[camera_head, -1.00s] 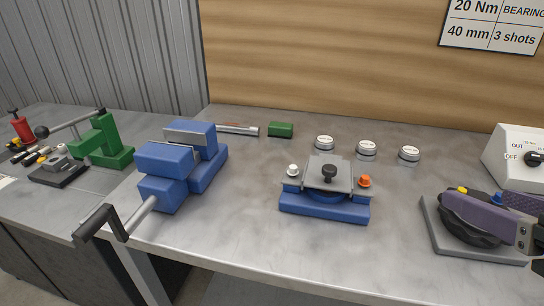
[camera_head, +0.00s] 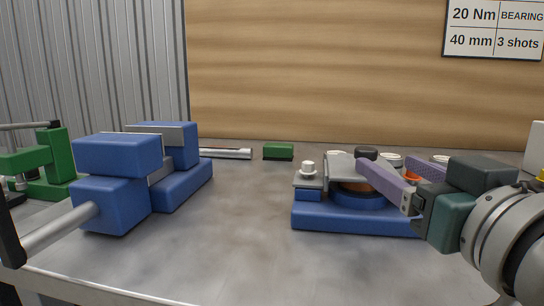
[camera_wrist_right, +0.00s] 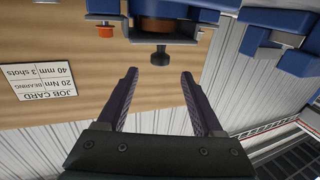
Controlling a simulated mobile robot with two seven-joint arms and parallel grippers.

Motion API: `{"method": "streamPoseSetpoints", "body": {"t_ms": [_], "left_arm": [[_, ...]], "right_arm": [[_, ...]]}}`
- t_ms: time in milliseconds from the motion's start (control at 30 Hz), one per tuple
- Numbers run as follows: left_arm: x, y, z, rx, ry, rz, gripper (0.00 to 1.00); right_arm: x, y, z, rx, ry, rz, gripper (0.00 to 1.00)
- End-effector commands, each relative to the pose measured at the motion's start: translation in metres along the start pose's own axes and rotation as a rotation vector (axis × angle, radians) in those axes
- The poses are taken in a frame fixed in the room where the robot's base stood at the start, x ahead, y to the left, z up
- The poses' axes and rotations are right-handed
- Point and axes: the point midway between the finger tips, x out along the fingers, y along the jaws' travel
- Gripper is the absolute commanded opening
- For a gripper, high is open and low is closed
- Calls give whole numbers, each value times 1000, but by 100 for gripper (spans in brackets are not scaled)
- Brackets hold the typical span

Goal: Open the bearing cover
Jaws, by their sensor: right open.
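The bearing cover (camera_head: 340,165) is a grey plate with a black knob (camera_head: 366,152), over a blue housing (camera_head: 345,217). A brown ring (camera_head: 354,186) shows beneath it. A white knob (camera_head: 308,168) stands on the left and an orange knob (camera_head: 412,177) on the right, partly hidden by my gripper. My right gripper (camera_head: 388,168) reaches in from the right with purple fingers spread at the cover. In the right wrist view the black knob (camera_wrist_right: 160,55) lies at the open gap between the fingertips (camera_wrist_right: 159,72), apart from both. My left gripper is not in view.
A blue vise (camera_head: 120,185) with a long handle stands at left, a green press (camera_head: 42,165) beyond it. A green block (camera_head: 278,152) and a metal tool (camera_head: 225,153) lie at the back. The bench between vise and housing is clear.

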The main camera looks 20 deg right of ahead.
Motion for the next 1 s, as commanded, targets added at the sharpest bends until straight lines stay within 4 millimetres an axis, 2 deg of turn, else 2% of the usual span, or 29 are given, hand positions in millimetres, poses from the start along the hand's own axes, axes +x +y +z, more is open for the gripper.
{"method": "streamPoseSetpoints", "body": {"t_ms": [200,400,533,800,1000], "left_arm": [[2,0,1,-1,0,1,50],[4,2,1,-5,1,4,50],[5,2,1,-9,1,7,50],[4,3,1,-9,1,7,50],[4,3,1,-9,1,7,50]], "right_arm": [[41,0,0,-1,3,-1,68],[66,0,0,0,0,0,68],[73,0,0,1,-1,0,68],[74,0,1,0,-2,0,68],[74,0,1,0,-2,0,46]]}}
